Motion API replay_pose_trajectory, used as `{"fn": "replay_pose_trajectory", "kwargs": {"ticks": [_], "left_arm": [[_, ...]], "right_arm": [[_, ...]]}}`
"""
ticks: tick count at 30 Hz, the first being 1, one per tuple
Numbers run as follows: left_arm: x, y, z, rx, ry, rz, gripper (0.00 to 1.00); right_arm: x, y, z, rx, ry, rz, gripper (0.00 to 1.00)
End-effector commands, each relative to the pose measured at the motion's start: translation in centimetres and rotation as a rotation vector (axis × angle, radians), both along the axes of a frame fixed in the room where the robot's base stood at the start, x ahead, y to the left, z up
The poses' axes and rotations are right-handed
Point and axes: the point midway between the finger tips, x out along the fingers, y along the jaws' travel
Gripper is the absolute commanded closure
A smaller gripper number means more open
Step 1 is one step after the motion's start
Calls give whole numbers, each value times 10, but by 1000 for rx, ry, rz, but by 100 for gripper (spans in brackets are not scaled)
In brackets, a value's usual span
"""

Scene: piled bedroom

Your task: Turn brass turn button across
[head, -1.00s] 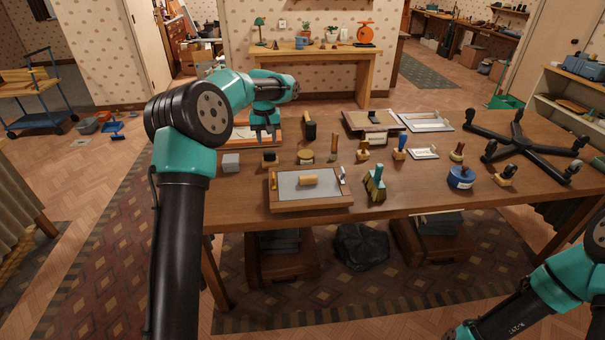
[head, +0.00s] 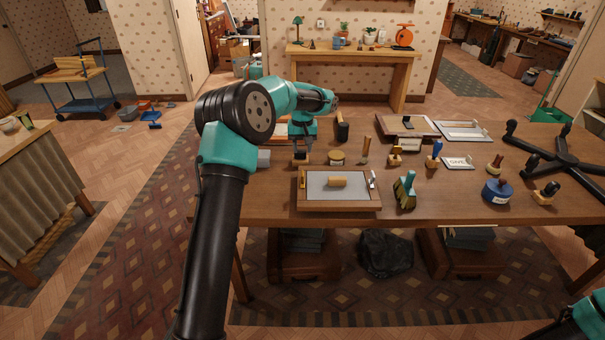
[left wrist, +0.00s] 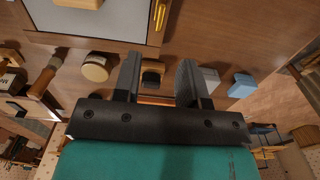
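A framed board (head: 338,204) with a wooden rim and grey panel lies near the table's front edge. A small brass piece, apparently the turn button (head: 303,181), sits on its left rim. It also shows at the top of the left wrist view (left wrist: 160,15), lengthwise along the rim. My left gripper (head: 303,148) is behind the board, above a small dark-and-wood block (head: 300,159). In the left wrist view its fingers (left wrist: 159,80) are apart, with that block (left wrist: 152,72) seen between them; nothing appears gripped. My right arm shows only at the lower right corner; its gripper is out of view.
A round wooden-topped item (head: 337,158), a grey block (head: 263,158) and a brush (head: 404,190) stand around the board. Stamps and plates lie to the right, with a black cross-shaped stand (head: 560,155). Bare tabletop lies left of the board.

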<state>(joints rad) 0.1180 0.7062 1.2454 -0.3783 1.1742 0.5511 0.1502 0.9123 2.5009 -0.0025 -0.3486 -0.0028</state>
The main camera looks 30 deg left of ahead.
Motion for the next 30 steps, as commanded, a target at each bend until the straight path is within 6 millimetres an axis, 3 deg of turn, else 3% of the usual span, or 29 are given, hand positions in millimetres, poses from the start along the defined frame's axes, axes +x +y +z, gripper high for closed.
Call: {"fn": "replay_pose_trajectory", "kwargs": {"ticks": [18,30], "left_arm": [[0,0,-102,-1,3,0,62],[0,0,-115,0,0,0,62]], "right_arm": [[0,0,0,0,0,0,57],[0,0,0,0,0,0,57]]}}
